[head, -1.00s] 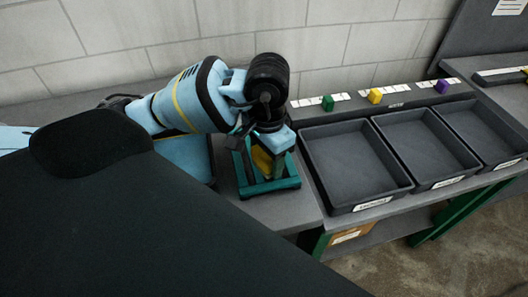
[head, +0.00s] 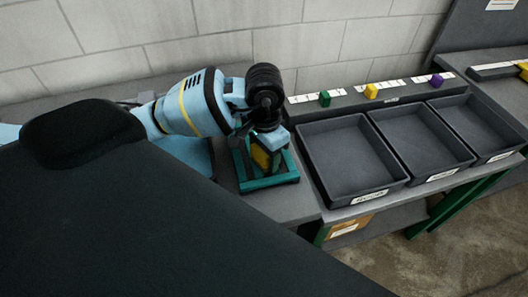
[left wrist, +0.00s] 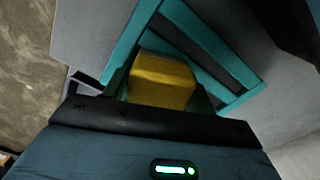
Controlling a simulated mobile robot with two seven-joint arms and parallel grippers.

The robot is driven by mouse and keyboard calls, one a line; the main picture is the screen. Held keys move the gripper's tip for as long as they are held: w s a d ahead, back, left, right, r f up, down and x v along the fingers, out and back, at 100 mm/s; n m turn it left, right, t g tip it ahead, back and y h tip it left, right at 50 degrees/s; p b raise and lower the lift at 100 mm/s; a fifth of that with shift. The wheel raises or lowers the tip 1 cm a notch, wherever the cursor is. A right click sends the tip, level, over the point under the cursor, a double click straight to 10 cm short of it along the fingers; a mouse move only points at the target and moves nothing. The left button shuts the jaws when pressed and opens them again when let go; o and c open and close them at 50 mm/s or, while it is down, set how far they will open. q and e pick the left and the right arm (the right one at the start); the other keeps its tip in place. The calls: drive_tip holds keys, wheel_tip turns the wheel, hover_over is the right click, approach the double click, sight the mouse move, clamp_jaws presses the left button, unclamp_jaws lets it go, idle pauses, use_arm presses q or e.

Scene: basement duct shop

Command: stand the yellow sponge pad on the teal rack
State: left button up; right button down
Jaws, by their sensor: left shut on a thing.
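The yellow sponge pad (head: 260,158) is between the fingers of my left gripper (head: 268,158), which is shut on it. In the left wrist view the pad (left wrist: 162,82) shows large between the fingertips. The teal rack (head: 270,183) stands on the bench directly below the gripper. It also shows behind the pad in the left wrist view (left wrist: 127,45), with dark slots between its bars. The pad is over or in the rack; its lower edge is partly hidden, so I cannot tell whether it touches the rack. My right gripper is not in view.
Three dark trays stand right of the rack: a near one (head: 350,158), a middle one (head: 424,140) and a far one (head: 484,124). Behind them a ledge carries a green block (head: 324,98), a yellow block (head: 371,91) and a purple block (head: 437,80). A block wall closes the back.

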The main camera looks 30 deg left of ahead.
use_arm(q)
drive_tip(key=shift+f, duration=0.2)
drive_tip(key=o, duration=0.9)
drive_tip(key=shift+r, duration=0.15)
wheel_tip(320, 180, up, 12)
drive_tip(key=shift+r, duration=0.1)
